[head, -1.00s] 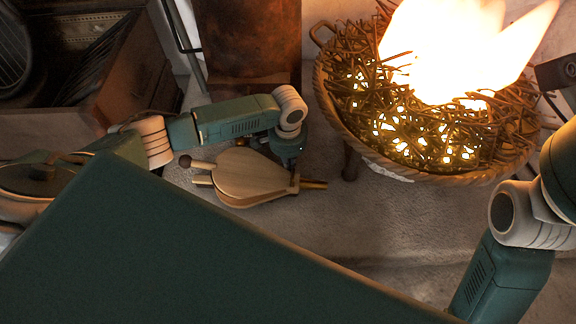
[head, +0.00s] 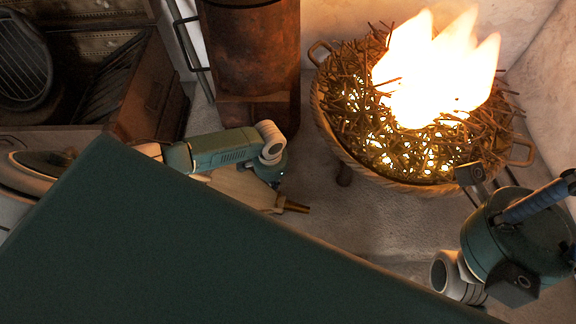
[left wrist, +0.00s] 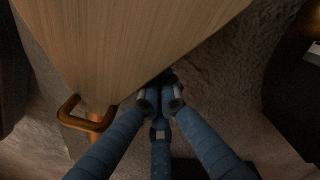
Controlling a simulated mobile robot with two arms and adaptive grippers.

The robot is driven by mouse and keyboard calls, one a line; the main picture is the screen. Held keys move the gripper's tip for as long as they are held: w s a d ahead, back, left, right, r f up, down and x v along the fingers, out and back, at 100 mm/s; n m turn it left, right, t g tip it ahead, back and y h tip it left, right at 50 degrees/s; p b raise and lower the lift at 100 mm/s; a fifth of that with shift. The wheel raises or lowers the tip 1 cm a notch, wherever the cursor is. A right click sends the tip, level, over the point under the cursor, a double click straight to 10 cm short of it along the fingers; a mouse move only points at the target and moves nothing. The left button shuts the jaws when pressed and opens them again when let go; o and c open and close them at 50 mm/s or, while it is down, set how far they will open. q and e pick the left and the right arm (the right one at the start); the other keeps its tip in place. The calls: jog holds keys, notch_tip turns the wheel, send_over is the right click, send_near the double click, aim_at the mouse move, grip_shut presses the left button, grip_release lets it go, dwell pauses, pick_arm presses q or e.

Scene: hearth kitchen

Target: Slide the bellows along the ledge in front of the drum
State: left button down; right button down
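The wooden bellows (head: 238,188) lies flat on the ledge (head: 385,212) in front of the rusty drum (head: 250,50). My left gripper (head: 274,184) is low at the bellows' nozzle end. In the left wrist view the bellows' board (left wrist: 125,45) fills the upper left, with a brass loop (left wrist: 88,118) at its edge. The left fingertips (left wrist: 160,94) are together, close against the board's edge; contact is unclear. My right gripper (head: 540,205) is at the right, partly cut off.
A wicker basket (head: 345,150) of burning twigs stands on the ledge right of the drum. An open case (head: 150,95) is at the back left, and an iron (head: 35,170) is at the left edge. Bare ledge lies between the bellows and the basket.

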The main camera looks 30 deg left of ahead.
pick_arm(q)
jog(key=shift+s+a, duration=0.35)
jog(key=shift+s, duration=0.15)
jog(key=shift+f, duration=0.1)
notch_tip(320, 180, up, 12)
dwell(0.4)
jog(key=shift+w+d, duration=0.1)
